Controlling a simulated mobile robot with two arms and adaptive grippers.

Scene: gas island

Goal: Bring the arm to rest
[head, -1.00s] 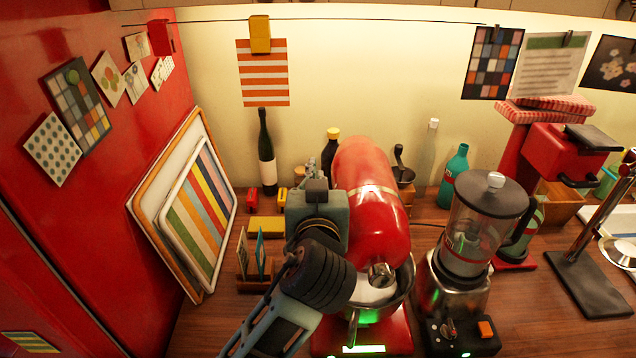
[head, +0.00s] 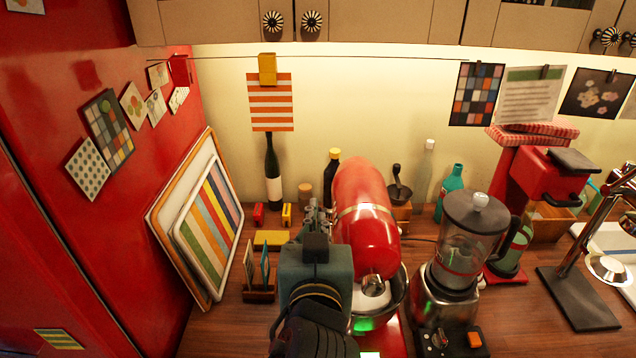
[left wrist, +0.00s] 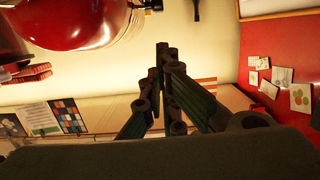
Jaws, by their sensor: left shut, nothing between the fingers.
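My left gripper (head: 316,218) is in the lower middle of the head view, pointing away from me toward the back wall. It is just left of the red stand mixer (head: 365,215) and above the counter; I cannot tell whether it touches the mixer. In the left wrist view the gripper (left wrist: 163,52) shows its fingers together, with nothing between them. The mixer's red head (left wrist: 75,22) is at the upper left of that view. My right gripper is not in view.
A blender (head: 462,250) stands right of the mixer. A small card holder (head: 258,292) and framed boards (head: 180,230) are left of the gripper. A dark bottle (head: 273,175) stands by the wall. Cabinets (head: 370,22) hang above. Some wooden counter (head: 225,318) is bare at front left.

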